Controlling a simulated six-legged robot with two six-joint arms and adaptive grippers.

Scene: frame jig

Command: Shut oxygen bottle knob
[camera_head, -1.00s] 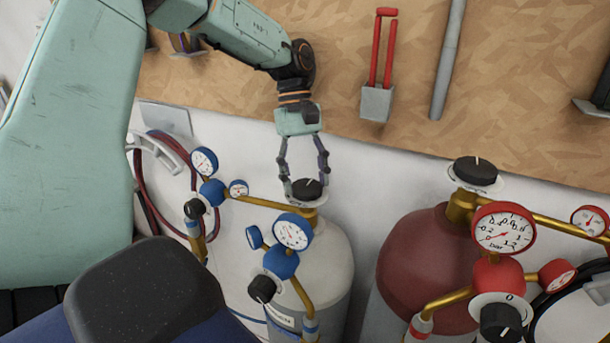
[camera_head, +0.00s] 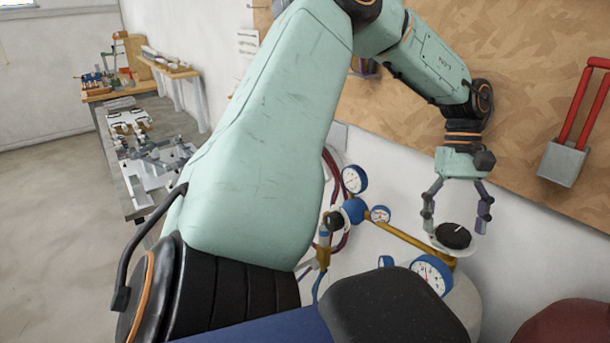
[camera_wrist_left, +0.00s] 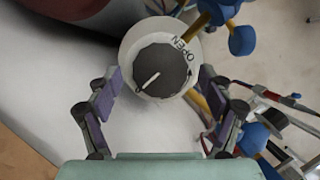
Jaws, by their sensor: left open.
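The black oxygen bottle knob (camera_head: 454,236) with a white pointer line sits on top of the pale grey bottle (camera_head: 462,302), above a brass pipe with blue gauges. In the left wrist view the knob (camera_wrist_left: 160,71) sits on a white disc marked OPEN (camera_wrist_left: 183,47), its pointer slanting. My left gripper (camera_head: 456,222) is open above the knob, one finger on each side. In the left wrist view its fingers (camera_wrist_left: 161,108) are spread apart, with gaps to the knob. The right gripper is not in view.
Blue gauges (camera_head: 432,272) and a brass pipe (camera_head: 400,236) stand close to the knob. A dark red bottle (camera_head: 568,328) is at the lower right. A red-handled tool (camera_head: 584,110) hangs on the wooden board. A cluttered workbench (camera_head: 150,150) stands at the left, beside open floor.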

